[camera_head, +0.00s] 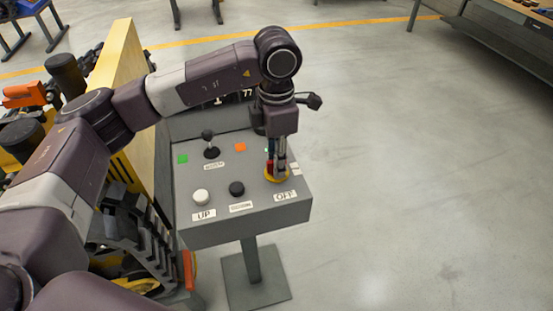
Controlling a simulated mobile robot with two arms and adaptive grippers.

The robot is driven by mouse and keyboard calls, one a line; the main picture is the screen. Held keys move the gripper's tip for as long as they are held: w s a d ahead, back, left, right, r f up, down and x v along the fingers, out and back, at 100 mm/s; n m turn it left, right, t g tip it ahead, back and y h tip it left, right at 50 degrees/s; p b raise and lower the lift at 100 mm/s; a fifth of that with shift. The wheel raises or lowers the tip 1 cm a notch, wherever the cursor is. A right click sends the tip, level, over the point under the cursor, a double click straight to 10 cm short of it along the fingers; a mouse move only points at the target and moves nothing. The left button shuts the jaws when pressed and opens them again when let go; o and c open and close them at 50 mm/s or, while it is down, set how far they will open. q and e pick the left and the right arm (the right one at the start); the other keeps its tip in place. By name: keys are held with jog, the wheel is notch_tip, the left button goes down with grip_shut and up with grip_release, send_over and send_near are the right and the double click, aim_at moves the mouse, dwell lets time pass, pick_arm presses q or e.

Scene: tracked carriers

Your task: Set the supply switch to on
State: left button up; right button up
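A grey control box (245,228) stands on a post. At its right side is a red switch with a yellow round base (273,179), which appears to be the supply switch. An OFF label (285,196) is in front of it, and a small pale label lies to its right, too small to read. My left gripper (278,170) points down right at the switch and hides part of it. I cannot tell whether the fingers touch or grip it, nor which way the switch is set. My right gripper is not in view.
The panel also has a black lever (210,145), a white button (201,196) by an UP label, a black button (237,188), and green and orange patches. A tracked carrier with a yellow panel (124,58) stands close at the left. The floor at right is clear.

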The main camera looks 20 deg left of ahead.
pick_arm(q)
notch_tip(320, 180, up, 12)
dwell(0.5)
